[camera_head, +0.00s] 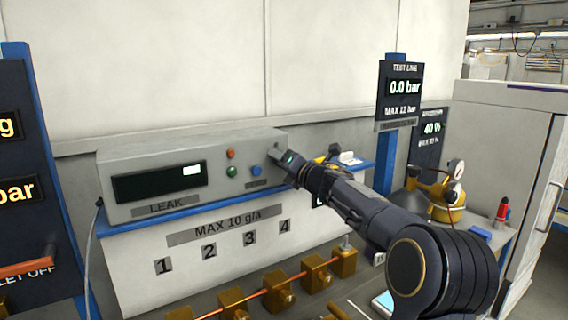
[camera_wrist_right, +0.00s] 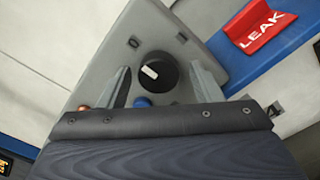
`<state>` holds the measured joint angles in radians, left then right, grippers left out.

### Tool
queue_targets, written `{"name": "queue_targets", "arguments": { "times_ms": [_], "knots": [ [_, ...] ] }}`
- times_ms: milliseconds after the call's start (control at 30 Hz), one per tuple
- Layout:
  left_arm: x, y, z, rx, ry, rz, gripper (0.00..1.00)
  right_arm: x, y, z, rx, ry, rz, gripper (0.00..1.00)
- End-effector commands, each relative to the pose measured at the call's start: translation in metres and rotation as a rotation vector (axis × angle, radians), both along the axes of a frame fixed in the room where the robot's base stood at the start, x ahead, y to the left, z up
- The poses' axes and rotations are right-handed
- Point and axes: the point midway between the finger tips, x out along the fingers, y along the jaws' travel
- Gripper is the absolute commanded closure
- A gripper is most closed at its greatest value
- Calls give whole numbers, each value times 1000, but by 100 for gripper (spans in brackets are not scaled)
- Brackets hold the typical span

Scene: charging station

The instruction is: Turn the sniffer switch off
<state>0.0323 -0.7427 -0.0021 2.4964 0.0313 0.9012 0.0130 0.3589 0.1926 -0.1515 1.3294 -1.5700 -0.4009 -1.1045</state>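The sniffer switch (camera_wrist_right: 157,72) is a round black knob with a white mark, on the grey front of the leak tester; it shows in the right wrist view. In the head view the leak tester (camera_head: 235,150) is a grey box, and my right gripper hides the knob at its right end. My right gripper (camera_wrist_right: 160,68) is open, one finger on each side of the knob. I cannot tell whether the fingers touch it. In the head view the right gripper (camera_head: 284,157) is at the box's front right corner. My left gripper is not in view.
A blue button (camera_head: 257,171), a green button (camera_head: 232,171) and a red button (camera_head: 231,154) sit beside the switch. A red LEAK tag (camera_wrist_right: 262,25) lies on the blue surface. Several brass valves (camera_head: 281,291) stand below. A pressure display (camera_head: 403,88) rises at right.

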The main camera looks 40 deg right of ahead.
Motion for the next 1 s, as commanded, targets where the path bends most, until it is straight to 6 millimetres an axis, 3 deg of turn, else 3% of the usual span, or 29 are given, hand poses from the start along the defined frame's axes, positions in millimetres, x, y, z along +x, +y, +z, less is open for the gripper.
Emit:
{"name": "queue_targets", "arguments": {
  "times_ms": [267,700,1000],
  "knots": [
    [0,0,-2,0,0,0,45,-5,0,1,1,-2,-1,41],
    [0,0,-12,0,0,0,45,-71,8,0,1,-2,-1,41],
    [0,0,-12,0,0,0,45,-78,9,0,1,0,0,41]
  ]
}}
